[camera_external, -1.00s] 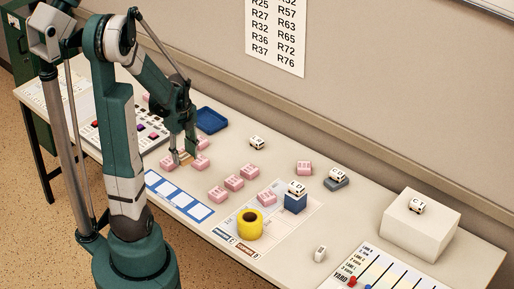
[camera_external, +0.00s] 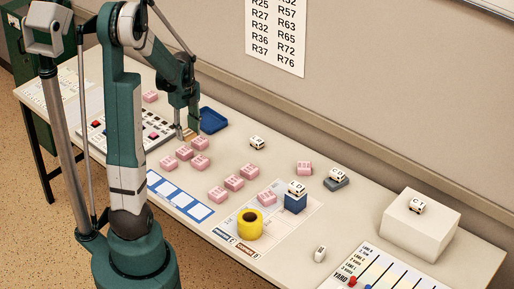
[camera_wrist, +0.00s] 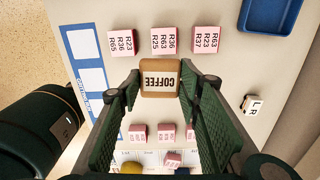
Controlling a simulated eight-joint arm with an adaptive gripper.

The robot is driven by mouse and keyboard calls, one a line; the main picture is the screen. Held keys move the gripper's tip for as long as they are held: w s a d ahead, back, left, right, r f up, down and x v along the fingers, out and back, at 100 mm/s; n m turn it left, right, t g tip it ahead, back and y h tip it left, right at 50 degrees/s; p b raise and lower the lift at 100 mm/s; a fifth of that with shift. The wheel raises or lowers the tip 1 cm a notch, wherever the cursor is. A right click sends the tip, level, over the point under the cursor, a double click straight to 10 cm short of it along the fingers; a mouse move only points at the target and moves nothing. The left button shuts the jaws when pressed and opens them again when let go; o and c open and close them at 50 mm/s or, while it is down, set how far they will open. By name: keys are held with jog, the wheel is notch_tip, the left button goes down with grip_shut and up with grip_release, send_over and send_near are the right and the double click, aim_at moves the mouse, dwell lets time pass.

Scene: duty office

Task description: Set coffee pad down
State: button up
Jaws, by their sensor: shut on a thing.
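The coffee pad (camera_wrist: 160,93) is a flat tan square with a white label reading COFFEE, upside down in the wrist view. My gripper (camera_wrist: 160,85) is shut on it, with a fingertip at either side. In the external view my gripper (camera_external: 189,136) points down over the table, just left of the blue tray (camera_external: 212,121), and the pad shows as a small tan patch between its fingers. Whether the pad touches the table or hangs just above it is hard to tell.
Several pink blocks (camera_external: 184,153) lie in front of my gripper. A yellow ring (camera_external: 249,224) and a white die (camera_external: 257,142) are to the right. Bare tabletop surrounds the die.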

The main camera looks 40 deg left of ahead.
jog(key=w+a+f+p, duration=0.1)
jog(key=w+a, duration=1)
jog(key=a, duration=0.3)
jog(key=w+a+p, duration=0.1)
jog(key=w+a, duration=1)
jog(key=a, duration=0.4)
jog(key=shift+w+a+f+n, duration=0.15)
jog(key=shift+w+f+n, duration=0.2)
jog(key=shift+w+n, duration=0.05)
jog(key=shift+f, duration=3.1)
jog(key=shift+f, duration=0.1)
jog(key=shift+f+b, duration=0.35)
jog(key=shift+f, duration=1.45)
jog(key=shift+f, duration=0.2)
jog(key=o, duration=0.8)
